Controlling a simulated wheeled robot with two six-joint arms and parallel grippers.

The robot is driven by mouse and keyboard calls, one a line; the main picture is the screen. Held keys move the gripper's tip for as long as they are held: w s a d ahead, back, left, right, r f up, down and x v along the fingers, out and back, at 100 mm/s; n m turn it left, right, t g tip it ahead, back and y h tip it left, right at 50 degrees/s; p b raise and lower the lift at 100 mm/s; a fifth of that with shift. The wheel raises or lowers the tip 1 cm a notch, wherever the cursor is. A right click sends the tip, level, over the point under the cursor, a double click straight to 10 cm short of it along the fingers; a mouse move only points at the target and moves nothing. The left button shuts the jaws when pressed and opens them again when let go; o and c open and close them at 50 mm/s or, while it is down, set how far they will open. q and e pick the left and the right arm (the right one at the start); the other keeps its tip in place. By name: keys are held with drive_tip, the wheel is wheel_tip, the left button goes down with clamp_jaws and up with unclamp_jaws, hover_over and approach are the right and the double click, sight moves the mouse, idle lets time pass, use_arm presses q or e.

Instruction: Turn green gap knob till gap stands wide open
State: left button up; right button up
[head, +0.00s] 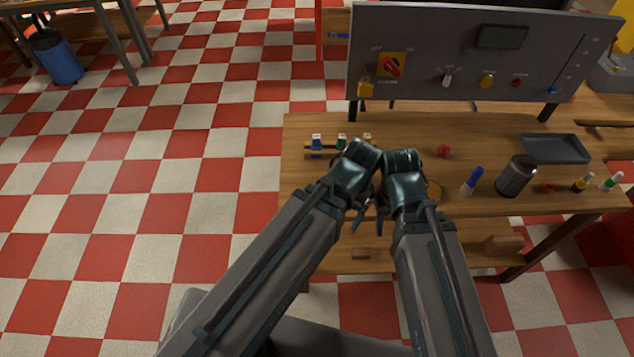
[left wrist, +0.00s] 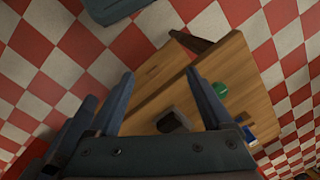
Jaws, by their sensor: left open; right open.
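No green gap knob can be made out for certain. A green piece (head: 342,141) stands in a small wooden rack (head: 310,155) at the table's left end. A round green thing (left wrist: 220,90) shows beyond the right finger in the left wrist view; I cannot tell whether it is the knob. My left gripper (head: 357,212) is open and empty above the table's front part, its two fingers apart in the left wrist view (left wrist: 158,75). My right gripper (head: 386,205) is open close beside it. The wrists hide part of the table.
A grey control panel (head: 430,55) with a red dial (head: 390,67) and several small controls stands at the table's back. A dark cylinder (head: 516,176), a blue marker (head: 472,181), a red piece (head: 444,151) and a dark tray (head: 555,149) are on the table (head: 480,135).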

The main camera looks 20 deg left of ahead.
idle(0.7)
use_arm(q)
drive_tip(key=w+a+r+n+h+p, duration=0.1)
drive_tip(key=w+a+r+n+p, duration=0.1)
drive_tip(key=w+a+n, duration=0.45)
drive_tip(key=w+a+r+n+p, duration=0.2)
drive_tip(key=w+a+n, duration=0.2)
drive_tip(key=w+n, duration=0.5)
drive_tip(key=shift+n, duration=0.65)
drive_tip(key=f+b, duration=0.9)
drive_tip(key=s+f+b, duration=0.1)
drive_tip(key=f+b, duration=0.4)
drive_tip(key=shift+s+f, duration=0.1)
drive_tip(key=shift+f, duration=0.05)
clamp_jaws()
